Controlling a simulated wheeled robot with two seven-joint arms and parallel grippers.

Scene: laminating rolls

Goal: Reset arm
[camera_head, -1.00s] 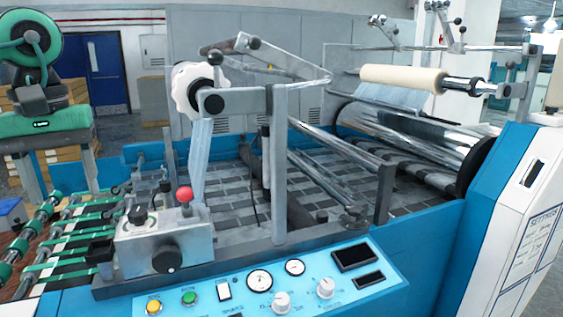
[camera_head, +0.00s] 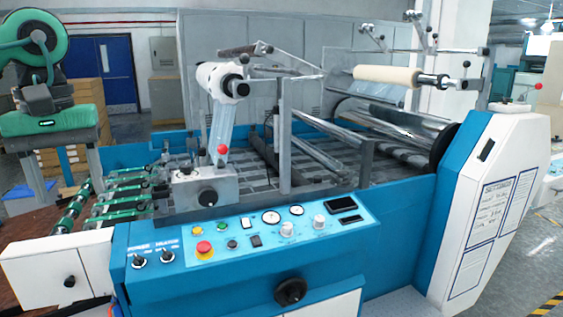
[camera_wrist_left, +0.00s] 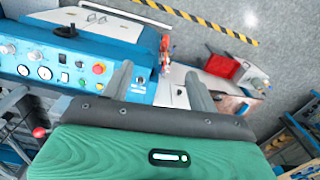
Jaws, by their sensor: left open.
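My left gripper (camera_head: 66,178) hangs at the left of the head view, fingers pointing down from its green body. Its two grey fingers are wide apart with nothing between them. In the wrist view the open fingers (camera_wrist_left: 157,74) point away above the machine's edge. The gripper is left of the laminating machine (camera_head: 405,225) and appears clear of it. My right gripper is in neither view.
A white roll (camera_head: 214,80) with hanging film and a cream roll (camera_head: 388,76) sit on the machine. A control panel (camera_head: 250,235) with knobs faces me. Stacked boxes (camera_head: 85,105) stand behind the gripper. Open floor (camera_head: 525,260) lies at the right.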

